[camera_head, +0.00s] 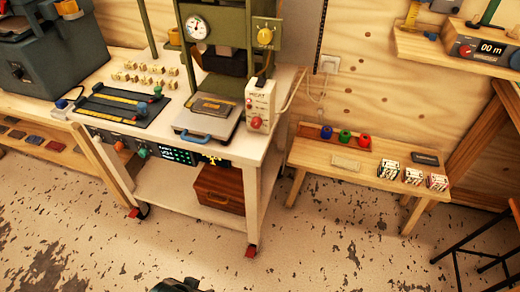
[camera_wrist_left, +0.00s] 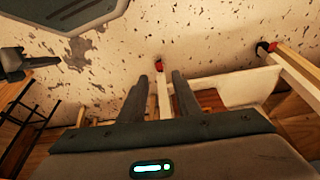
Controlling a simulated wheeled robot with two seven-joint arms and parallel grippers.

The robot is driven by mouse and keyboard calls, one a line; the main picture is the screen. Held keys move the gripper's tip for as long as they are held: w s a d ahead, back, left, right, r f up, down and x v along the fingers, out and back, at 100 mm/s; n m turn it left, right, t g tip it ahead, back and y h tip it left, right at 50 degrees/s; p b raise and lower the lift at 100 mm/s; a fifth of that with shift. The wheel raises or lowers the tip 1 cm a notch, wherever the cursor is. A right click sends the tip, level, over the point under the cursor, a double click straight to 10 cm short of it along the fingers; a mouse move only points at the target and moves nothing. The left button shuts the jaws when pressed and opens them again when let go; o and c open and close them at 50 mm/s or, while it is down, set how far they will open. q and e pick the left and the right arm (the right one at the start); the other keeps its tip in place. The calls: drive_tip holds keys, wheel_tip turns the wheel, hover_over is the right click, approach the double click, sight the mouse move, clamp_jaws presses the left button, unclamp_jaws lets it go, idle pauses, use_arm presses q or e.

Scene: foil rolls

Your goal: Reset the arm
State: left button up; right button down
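My left gripper (camera_wrist_left: 160,80) shows in the left wrist view with its two dark fingers apart and nothing between them. It is open, over the floor, with a white cart leg and a red caster part seen beyond the fingers. A dark piece at the bottom edge of the head view looks like the top of one of my arms; its fingers are not clear. A dark gripper-like shape (camera_wrist_left: 14,65) at the left edge of the left wrist view appears to be my right gripper; I cannot tell whether it is open.
A white cart (camera_head: 185,195) holds a green press (camera_head: 218,75), a black tray (camera_head: 120,107) and a white control box (camera_head: 260,105). A low wooden bench (camera_head: 330,160) with small items stands to the right. A black stool (camera_head: 490,225) is at the right edge. The front floor is clear.

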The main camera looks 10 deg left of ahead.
use_arm(q)
drive_tip(key=d+f+t, duration=0.1)
drive_tip(key=d+f, duration=0.1)
drive_tip(key=f, duration=1.1)
drive_tip(key=d+f+t+h, duration=0.1)
drive_tip(key=f, duration=1.2)
drive_tip(key=shift+s+d, duration=0.35)
drive_tip(key=shift+s, duration=0.05)
